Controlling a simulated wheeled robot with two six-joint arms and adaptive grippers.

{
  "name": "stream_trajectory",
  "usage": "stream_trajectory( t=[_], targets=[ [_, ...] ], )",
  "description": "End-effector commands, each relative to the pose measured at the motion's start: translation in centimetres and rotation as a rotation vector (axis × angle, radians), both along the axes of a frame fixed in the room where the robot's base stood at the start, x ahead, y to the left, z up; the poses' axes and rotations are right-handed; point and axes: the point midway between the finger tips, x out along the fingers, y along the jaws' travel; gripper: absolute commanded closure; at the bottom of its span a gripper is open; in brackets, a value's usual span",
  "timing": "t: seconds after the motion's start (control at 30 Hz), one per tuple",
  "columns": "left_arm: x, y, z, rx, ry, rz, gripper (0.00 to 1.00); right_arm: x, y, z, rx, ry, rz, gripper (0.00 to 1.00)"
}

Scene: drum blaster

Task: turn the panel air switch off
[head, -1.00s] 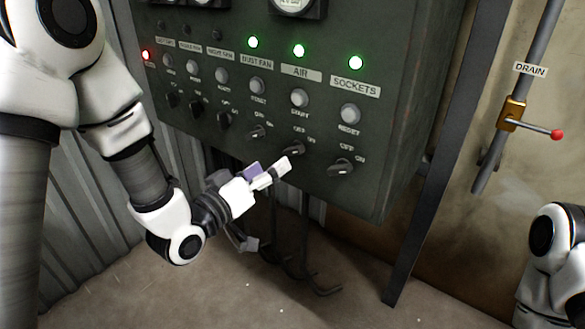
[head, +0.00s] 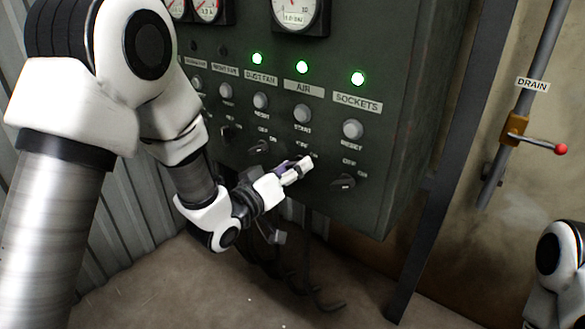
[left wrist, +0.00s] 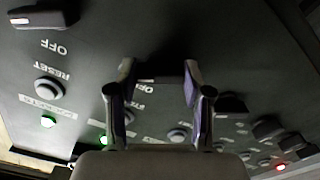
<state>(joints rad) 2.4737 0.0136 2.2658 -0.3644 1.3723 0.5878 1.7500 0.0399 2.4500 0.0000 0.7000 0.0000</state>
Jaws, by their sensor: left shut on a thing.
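The dark panel (head: 395,130) has a column labelled AIR (head: 302,87) with a lit green lamp (head: 302,67) and a pale round button (head: 302,113). The air switch is below that button, mostly hidden by my left gripper (head: 303,164) in the head view. In the left wrist view, the fingers of my left gripper (left wrist: 158,70) stand on either side of the dark air switch knob (left wrist: 160,80), shut on it. The knob's exact angle is hard to read. My right gripper is out of view.
The sockets switch (head: 343,183) is close to the right of my left gripper, and the dust fan switch (head: 259,147) is to its left. Pressure gauges (head: 297,12) sit above. A drain valve with a red-tipped lever (head: 560,149) is on the right wall.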

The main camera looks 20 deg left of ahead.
Motion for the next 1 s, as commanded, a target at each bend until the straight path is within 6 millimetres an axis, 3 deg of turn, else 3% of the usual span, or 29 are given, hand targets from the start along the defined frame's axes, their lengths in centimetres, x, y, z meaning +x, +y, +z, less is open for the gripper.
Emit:
stream_trajectory(
  t=[0.47,1.0],
  targets=[
    [0.0,0.0,0.2,-0.146,0.053,0.001,0.85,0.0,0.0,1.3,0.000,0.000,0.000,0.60],
    [0.0,0.0,0.3,-0.603,0.221,0.001,0.85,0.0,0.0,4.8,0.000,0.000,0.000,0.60]
  ],
)
